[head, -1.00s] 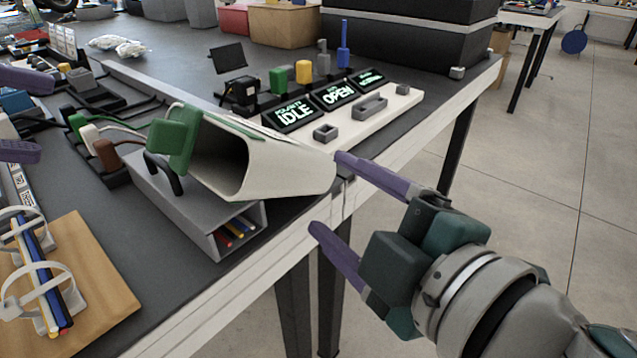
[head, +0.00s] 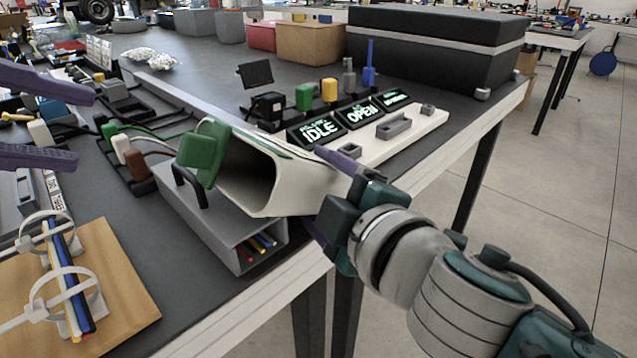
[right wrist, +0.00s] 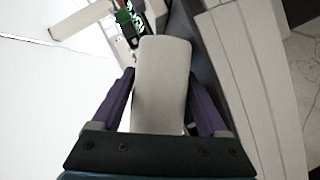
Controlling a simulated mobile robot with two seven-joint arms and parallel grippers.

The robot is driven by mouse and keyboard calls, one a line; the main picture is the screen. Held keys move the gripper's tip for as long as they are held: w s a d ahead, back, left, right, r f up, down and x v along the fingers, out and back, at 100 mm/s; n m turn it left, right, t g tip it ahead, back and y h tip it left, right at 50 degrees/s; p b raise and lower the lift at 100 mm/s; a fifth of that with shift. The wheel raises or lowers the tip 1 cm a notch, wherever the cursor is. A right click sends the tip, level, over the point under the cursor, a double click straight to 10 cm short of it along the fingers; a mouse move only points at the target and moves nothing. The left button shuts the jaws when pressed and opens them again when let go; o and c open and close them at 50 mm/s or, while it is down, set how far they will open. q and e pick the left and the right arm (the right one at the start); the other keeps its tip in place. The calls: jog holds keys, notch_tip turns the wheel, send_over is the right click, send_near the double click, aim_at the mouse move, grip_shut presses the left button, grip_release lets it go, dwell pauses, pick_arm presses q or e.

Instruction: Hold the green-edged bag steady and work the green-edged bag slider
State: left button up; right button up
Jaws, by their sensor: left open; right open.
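The green-edged bag (head: 305,182) is an off-white pouch with a gaping dark mouth, tilted above a grey open-ended holder near the table's front edge. A thin green edge runs along its top. A green block (head: 205,152), seemingly the slider, sits at the mouth's upper left corner. My right gripper (head: 312,188) is at the bag's right end, its lower finger partly hidden. In the right wrist view, its purple fingers (right wrist: 161,76) are open on either side of the pale bag (right wrist: 160,95); I cannot tell if they touch it. My left gripper (head: 86,127) is open and empty at the left edge.
The grey holder (head: 228,225) has coloured rods inside. A white panel (head: 420,120) with lit displays reading IDLE and OPEN (head: 362,114) stands right of the bag. Left are connectors with cables (head: 135,160) and a wooden board with strapped rods (head: 120,290). A black case (head: 430,45) is behind.

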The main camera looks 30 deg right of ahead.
jog(key=c, duration=1.2)
jog(key=shift+o, duration=0.2)
pick_arm(q)
jog(key=shift+c, duration=0.7)
jog(key=shift+w+d+r, duration=0.15)
jog(key=shift+w+d, duration=0.1)
jog(key=shift+d, duration=0.05)
jog(key=shift+c, duration=0.8)
jog(key=shift+g+y, duration=0.6)
jog(key=shift+y, duration=0.2)
jog(key=w+d, duration=0.1)
jog(key=w+d+r, duration=0.2)
jog(key=d, duration=0.1)
jog(key=shift+d+r, duration=0.1)
jog(key=c, duration=0.5)
jog(key=d+r+y, duration=0.1)
jog(key=w+d+r+y, duration=0.1)
jog(key=shift+w+d+r+n, duration=0.1)
jog(key=shift+d+r+n, duration=0.1)
jog(key=shift+d+n, duration=0.2)
jog(key=shift+y, duration=0.5)
jog(key=shift+d+f, duration=0.15)
jog(key=shift+f, duration=4.05)
